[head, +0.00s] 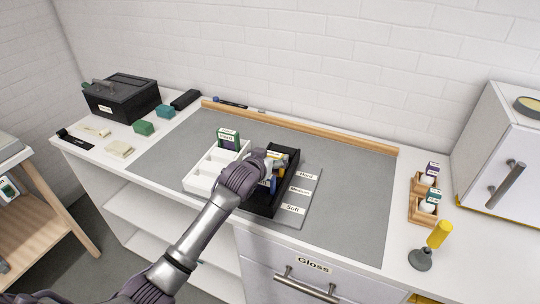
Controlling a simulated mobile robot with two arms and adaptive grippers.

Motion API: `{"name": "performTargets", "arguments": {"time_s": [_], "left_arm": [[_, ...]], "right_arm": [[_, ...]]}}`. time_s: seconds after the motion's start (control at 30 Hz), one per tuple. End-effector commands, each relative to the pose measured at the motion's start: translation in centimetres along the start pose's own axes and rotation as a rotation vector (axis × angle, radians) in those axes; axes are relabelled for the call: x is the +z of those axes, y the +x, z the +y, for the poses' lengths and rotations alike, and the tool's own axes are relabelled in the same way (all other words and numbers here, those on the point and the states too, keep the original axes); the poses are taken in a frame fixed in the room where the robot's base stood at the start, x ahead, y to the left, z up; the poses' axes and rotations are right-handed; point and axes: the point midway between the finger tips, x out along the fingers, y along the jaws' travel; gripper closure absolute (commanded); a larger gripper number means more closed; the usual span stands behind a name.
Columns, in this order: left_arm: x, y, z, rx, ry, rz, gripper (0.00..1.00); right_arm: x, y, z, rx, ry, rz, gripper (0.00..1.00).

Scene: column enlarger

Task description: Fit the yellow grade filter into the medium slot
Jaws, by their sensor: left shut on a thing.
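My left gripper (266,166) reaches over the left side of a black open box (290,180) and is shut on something. A small yellow patch (275,160) and a blue patch show by its fingertips, largely hidden by the hand. The yellow is likely the grade filter, but I cannot tell whether it is inside a slot. A grey label plate (297,200) right of the box reads Hard, Medium and Soft from back to front. My right gripper is not in view.
A white compartment tray (203,181) stands left of the box, with a green labelled card (228,138) upright at its back. A wooden rail (300,127) edges the grey mat (345,190) at the back. The mat right of the plate is clear. A yellow-handled tool (438,236) stands at right.

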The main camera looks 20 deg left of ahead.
Motion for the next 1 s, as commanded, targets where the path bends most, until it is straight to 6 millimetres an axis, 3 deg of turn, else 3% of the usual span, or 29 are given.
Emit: {"name": "performTargets", "arguments": {"time_s": [1.0], "left_arm": [[1.6,0.7,0.0,0.0,0.0,0.001,0.74]], "right_arm": [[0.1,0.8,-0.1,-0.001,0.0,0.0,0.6]]}}
